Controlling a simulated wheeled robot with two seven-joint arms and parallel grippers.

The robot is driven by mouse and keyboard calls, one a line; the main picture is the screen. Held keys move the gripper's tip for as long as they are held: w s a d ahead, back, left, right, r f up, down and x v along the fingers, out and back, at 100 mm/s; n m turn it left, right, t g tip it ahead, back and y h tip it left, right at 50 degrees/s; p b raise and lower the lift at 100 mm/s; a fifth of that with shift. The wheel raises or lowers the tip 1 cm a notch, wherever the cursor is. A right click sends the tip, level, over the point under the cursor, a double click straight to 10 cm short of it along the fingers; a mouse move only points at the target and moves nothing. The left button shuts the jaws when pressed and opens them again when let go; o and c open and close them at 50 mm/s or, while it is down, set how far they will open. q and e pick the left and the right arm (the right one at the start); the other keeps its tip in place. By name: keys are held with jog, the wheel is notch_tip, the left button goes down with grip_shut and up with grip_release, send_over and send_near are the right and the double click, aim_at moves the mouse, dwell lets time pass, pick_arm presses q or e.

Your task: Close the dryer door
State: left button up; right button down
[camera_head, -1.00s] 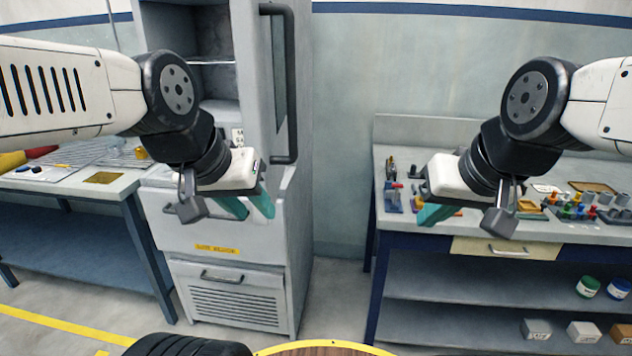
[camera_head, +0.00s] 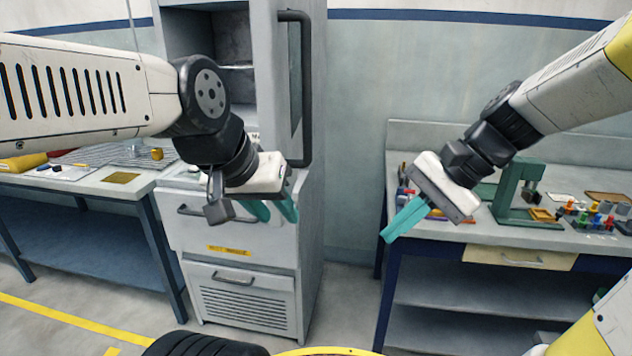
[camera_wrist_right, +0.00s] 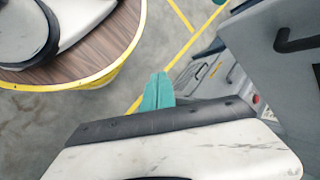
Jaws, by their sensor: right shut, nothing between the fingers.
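The dryer is a tall grey cabinet (camera_head: 312,220) left of centre in the head view, with its shelved interior showing. Its door (camera_head: 266,60) stands open, seen nearly edge-on, with a long dark vertical handle (camera_head: 305,90). In the right wrist view, a grey panel that appears to be the door (camera_wrist_right: 270,65) has a dark handle (camera_wrist_right: 299,40). My left gripper (camera_head: 273,211) is in front of the dryer's lower front, its teal fingers apart and empty. My right gripper (camera_head: 390,238) is shut and empty, right of the door and apart from it; its fingertips also show in the wrist view (camera_wrist_right: 158,78).
A workbench (camera_head: 490,232) with a green press (camera_head: 512,195) and small colored parts stands at right. Another bench (camera_head: 90,185) stands left of the dryer. Wall and a floor gap separate the dryer from the right bench. Yellow lines mark the floor.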

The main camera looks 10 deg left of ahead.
jog(key=w+a+m+g+y, duration=0.1)
jog(key=w+a+m+y, duration=0.2)
jog(key=w+m+y, duration=0.4)
jog(key=w+a+m+y, duration=0.2)
jog(key=w+m+y, duration=0.2)
jog(key=w, duration=0.4)
jog(key=s+a, duration=0.1)
jog(key=a, duration=1.2)
jog(key=shift+a+f, duration=0.25)
jog(key=shift+a, duration=0.05)
